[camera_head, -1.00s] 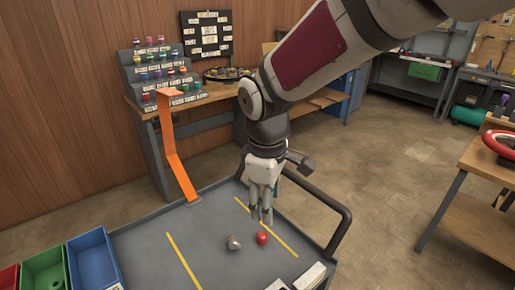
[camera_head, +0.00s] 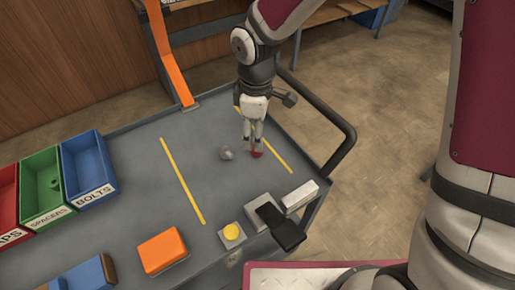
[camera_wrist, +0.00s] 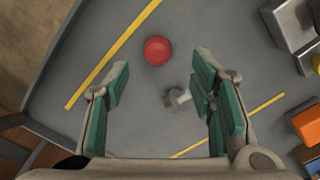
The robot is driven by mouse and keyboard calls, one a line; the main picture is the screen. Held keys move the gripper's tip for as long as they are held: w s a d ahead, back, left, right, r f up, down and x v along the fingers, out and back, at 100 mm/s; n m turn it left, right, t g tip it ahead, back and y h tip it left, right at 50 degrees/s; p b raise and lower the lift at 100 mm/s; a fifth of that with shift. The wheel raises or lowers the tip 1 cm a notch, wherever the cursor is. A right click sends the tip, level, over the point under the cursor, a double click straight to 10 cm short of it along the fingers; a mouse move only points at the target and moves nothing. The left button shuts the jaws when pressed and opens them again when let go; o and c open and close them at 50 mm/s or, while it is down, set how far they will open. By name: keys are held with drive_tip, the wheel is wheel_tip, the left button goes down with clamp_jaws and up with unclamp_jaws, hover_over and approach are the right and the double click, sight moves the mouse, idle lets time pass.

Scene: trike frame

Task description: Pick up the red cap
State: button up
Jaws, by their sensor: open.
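The red cap (camera_head: 257,153) lies on the grey cart top between the two yellow lines, close to the right one. In the wrist view the red cap (camera_wrist: 157,50) is round and sits ahead of and between the fingers. My gripper (camera_head: 253,140) is over the cap in the head view, and its fingers partly hide it.
Red, green and blue bins (camera_head: 88,172) stand at the cart's left; the blue one reads BOLTS. An orange block (camera_head: 162,251), a yellow button (camera_head: 232,232) and grey blocks line the front edge. A dark rail (camera_head: 335,125) bounds the right side. The middle is clear.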

drive_tip(key=shift+w+f+b, duration=0.15)
drive_tip(key=shift+f+b, duration=0.15)
drive_tip(key=shift+f, duration=2.7)
drive_tip(key=shift+c, duration=0.2)
drive_tip(key=c, duration=0.9)
